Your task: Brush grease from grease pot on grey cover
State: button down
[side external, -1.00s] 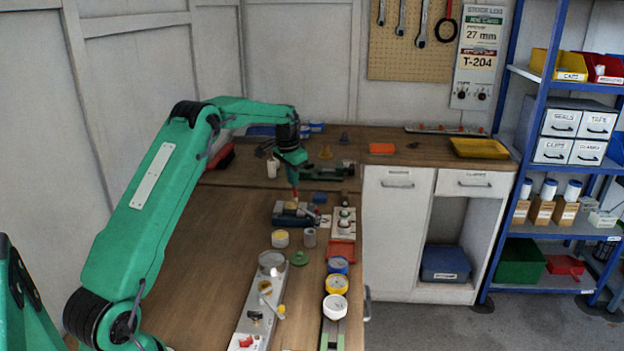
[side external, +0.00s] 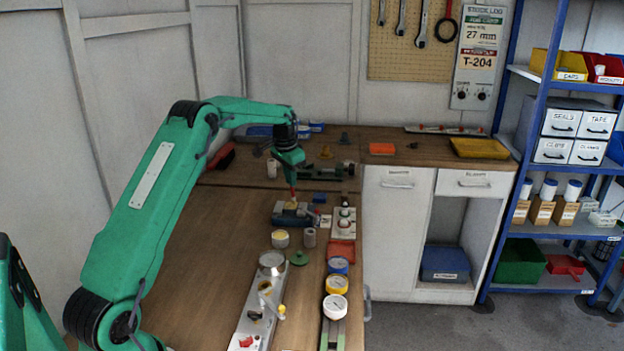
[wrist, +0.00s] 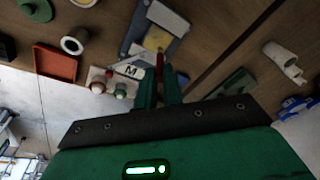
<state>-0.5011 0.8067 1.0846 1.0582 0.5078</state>
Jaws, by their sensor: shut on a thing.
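My gripper (side external: 291,185) is shut on a thin red-handled brush (side external: 293,193), which points down. The brush handle (wrist: 160,60) also shows between my fingers (wrist: 159,82) in the wrist view. Its tip is over or on the yellowish patch on top of a blue-grey block, the grey cover (side external: 281,216); I cannot tell whether it touches. The cover (wrist: 178,25) also shows in the wrist view, with its yellowish patch near the brush. A pale pot with yellow contents, likely the grease pot (side external: 280,239), stands in front of the cover in the side view.
A small grey cylinder (side external: 309,238) stands beside the pot, with a green disc (side external: 299,258) in front. A red tray (side external: 341,249) and several round gauges (side external: 336,306) line the right edge. A green tool (side external: 325,173) lies behind the cover. The bench's left side is clear.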

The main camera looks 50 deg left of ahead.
jog(key=shift+s+a, duration=0.5)
jog(key=shift+s, duration=0.05)
dwell(0.9)
jog(key=shift+s+d, duration=0.7)
jog(key=shift+d, duration=0.05)
dwell(1.4)
jog(key=shift+w+d, duration=0.75)
dwell(1.6)
jog(key=shift+r, duration=0.15)
notch_tip(320, 180, up, 7)
dwell(1.1)
dwell(0.5)
